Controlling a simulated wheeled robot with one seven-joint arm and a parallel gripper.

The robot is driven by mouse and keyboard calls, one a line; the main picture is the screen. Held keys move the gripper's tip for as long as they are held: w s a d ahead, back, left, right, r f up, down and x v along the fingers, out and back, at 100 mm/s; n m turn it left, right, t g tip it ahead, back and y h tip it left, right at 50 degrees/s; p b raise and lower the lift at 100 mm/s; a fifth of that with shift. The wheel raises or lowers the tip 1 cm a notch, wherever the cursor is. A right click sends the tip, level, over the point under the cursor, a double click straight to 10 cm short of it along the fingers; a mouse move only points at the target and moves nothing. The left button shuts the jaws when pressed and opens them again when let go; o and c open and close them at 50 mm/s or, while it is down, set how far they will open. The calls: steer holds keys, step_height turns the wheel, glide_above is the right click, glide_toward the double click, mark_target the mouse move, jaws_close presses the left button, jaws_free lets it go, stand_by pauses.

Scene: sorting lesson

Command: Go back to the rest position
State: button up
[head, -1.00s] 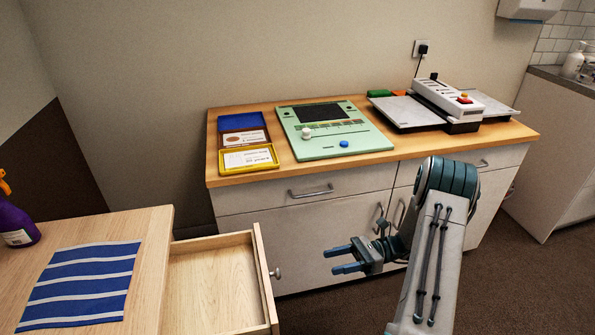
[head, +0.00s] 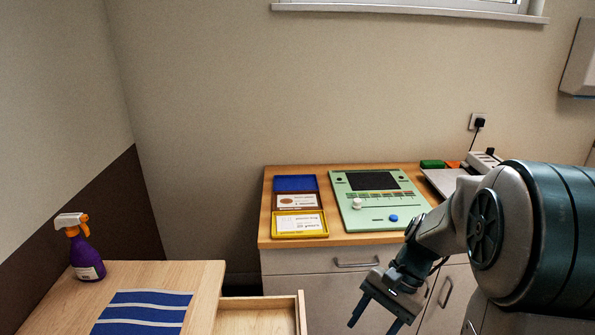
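My gripper (head: 378,318) is at the lower right of the head view, in front of the white cabinet (head: 315,288). Its two fingers point down and stand apart, with nothing visible between them. The tip of one finger is cut off by the bottom edge of the picture. My arm fills the lower right and hides part of the cabinet and its top.
An open wooden drawer (head: 300,314) juts out left of my gripper. A wooden table (head: 205,277) holds a striped blue cloth (head: 140,313) and a purple spray bottle (head: 87,258). The cabinet top carries a green panel (head: 375,217) and coloured card trays (head: 299,225).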

steer(key=s+r+n+t+h+p, duration=0.2)
steer(key=s+r+n+t, duration=0.1)
steer(key=r, duration=0.3)
steer(key=s+r+n+t+h+p, duration=0.3)
steer(key=r+n, duration=0.1)
steer(key=r, duration=0.2)
steer(key=shift+s+d+r+n+h, duration=0.2)
steer(key=shift+s+d+n+h, duration=0.1)
steer(key=shift+s+d+n, duration=0.1)
steer(key=c, duration=0.3)
steer(key=shift+a, duration=0.15)
steer(key=shift+c, duration=0.2)
